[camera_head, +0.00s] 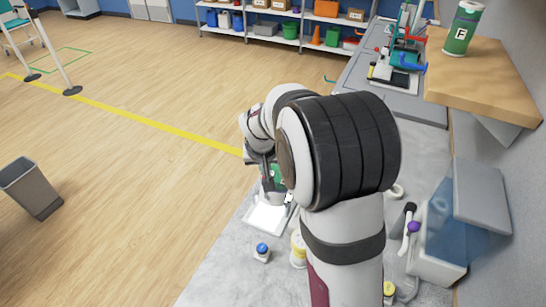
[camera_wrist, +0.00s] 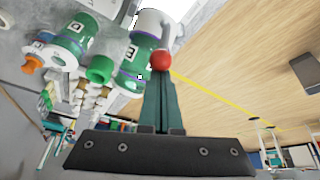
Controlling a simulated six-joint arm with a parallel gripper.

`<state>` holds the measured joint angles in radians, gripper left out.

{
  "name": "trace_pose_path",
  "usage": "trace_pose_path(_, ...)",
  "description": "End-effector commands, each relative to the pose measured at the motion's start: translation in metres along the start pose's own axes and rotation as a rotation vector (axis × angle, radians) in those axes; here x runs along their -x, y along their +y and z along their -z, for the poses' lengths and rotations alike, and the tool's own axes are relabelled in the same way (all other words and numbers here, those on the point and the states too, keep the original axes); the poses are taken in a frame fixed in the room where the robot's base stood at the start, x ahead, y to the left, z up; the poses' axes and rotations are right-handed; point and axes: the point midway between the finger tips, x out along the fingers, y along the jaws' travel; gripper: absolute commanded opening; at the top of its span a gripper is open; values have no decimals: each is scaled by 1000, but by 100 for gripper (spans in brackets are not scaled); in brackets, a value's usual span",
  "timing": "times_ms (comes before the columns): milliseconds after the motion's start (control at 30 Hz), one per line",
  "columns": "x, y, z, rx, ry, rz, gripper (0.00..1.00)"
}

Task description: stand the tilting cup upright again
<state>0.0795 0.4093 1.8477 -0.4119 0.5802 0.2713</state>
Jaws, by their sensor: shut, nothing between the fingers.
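My gripper (camera_wrist: 160,76) is shut and empty in the wrist view, its two green fingers together. A white cup-like piece (camera_wrist: 152,24) and a green container (camera_wrist: 138,62) with a letter label are just beyond the fingertips. A red ball-shaped piece (camera_wrist: 160,60) appears right at the tips; I cannot tell if they touch it. I cannot tell surely which vessel is the tilting cup. In the head view my arm hides most of the work spot; a bit of green (camera_head: 278,174) shows beside the wrist, above a white square plate (camera_head: 265,217).
A blue-capped bottle (camera_head: 262,252) and a yellow-white jar (camera_head: 298,246) stand near the arm. A green canister (camera_head: 462,28) stands on a wooden shelf (camera_head: 485,75).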

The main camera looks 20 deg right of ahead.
Motion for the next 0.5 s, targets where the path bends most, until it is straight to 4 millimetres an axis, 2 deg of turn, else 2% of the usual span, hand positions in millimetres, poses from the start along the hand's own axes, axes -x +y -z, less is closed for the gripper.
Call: trace_pose_path(500,5,-28,-55,-2,-5,1,0)
